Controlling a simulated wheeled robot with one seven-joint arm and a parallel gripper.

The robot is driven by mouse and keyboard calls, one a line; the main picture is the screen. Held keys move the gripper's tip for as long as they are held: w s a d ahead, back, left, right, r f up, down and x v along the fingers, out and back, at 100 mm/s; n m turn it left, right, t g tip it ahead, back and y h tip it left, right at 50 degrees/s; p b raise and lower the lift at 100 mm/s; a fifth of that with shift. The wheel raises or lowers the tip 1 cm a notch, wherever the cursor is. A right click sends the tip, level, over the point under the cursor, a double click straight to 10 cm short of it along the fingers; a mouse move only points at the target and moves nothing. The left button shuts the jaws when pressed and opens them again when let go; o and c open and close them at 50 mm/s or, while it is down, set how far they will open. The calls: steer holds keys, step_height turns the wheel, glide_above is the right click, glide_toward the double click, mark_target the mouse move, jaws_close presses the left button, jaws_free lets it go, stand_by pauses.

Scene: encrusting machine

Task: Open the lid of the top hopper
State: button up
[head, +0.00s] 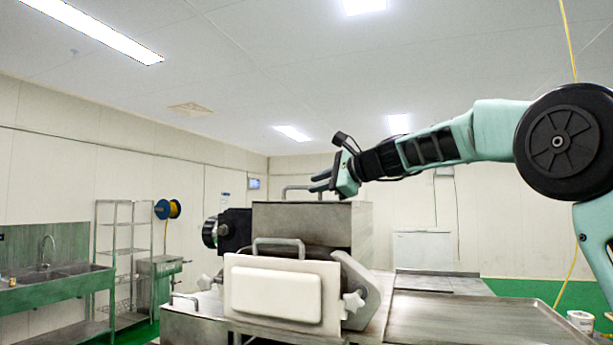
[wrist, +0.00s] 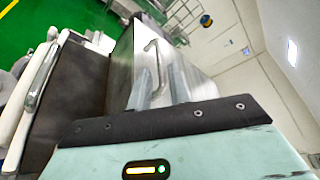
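The top hopper (head: 302,224) is a grey metal box on top of the machine, seen near the centre of the head view. Its lid lies flat and closed, seen almost edge-on there. The lid handle (head: 300,188) is a raised metal bar. In the wrist view the lid (wrist: 124,62) is a shiny metal plate, and its handle (wrist: 154,50) runs down toward my fingers. My gripper (head: 314,182) is at handle height above the lid, just right of the handle in the head view. Its two fingers (wrist: 160,84) are apart; contact with the handle cannot be told.
A white front block (head: 277,293) with a handle and knobs sits below the hopper. A black motor part (head: 228,231) is at its left. A metal tray table (head: 465,312) is at the right.

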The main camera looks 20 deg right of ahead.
steer(key=shift+p+x, duration=0.8)
steer(key=shift+x, duration=1.35)
jaws_close()
